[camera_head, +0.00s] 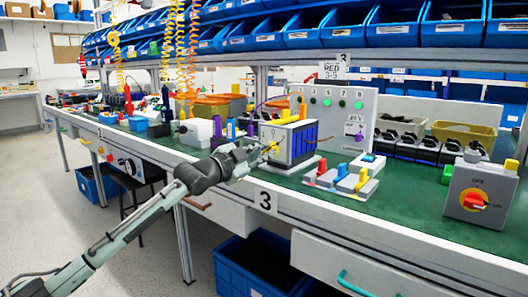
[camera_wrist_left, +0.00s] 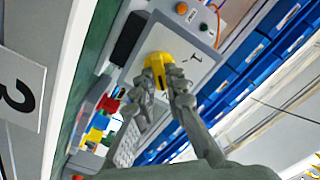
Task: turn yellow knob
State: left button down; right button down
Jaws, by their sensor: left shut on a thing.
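The yellow knob (camera_head: 271,147) is on the front face of a white and dark box (camera_head: 300,143) standing on the green bench top. In the left wrist view the knob (camera_wrist_left: 157,60) sits on a light grey panel (camera_wrist_left: 190,62) with a mark beside it. My left gripper (camera_head: 263,153) reaches the knob from the front left. In the left wrist view its two fingers (camera_wrist_left: 162,76) are shut on the knob, one on each side. The fingers hide part of the knob. My right gripper is in neither view.
A grey box with a red switch (camera_head: 474,201) stands at the right bench end. A grey block stand with coloured pieces (camera_head: 340,182) lies right of the knob's box. A panel with green buttons (camera_head: 341,120) stands behind. Blue bins (camera_head: 400,28) line the shelf above.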

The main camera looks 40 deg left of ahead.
pick_arm(q)
jog(key=shift+d, duration=0.1)
jog(key=c, duration=1.6)
grip_release()
jog(key=shift+o, duration=0.2)
jog(key=s+a, duration=0.1)
jog(key=s, duration=1.1)
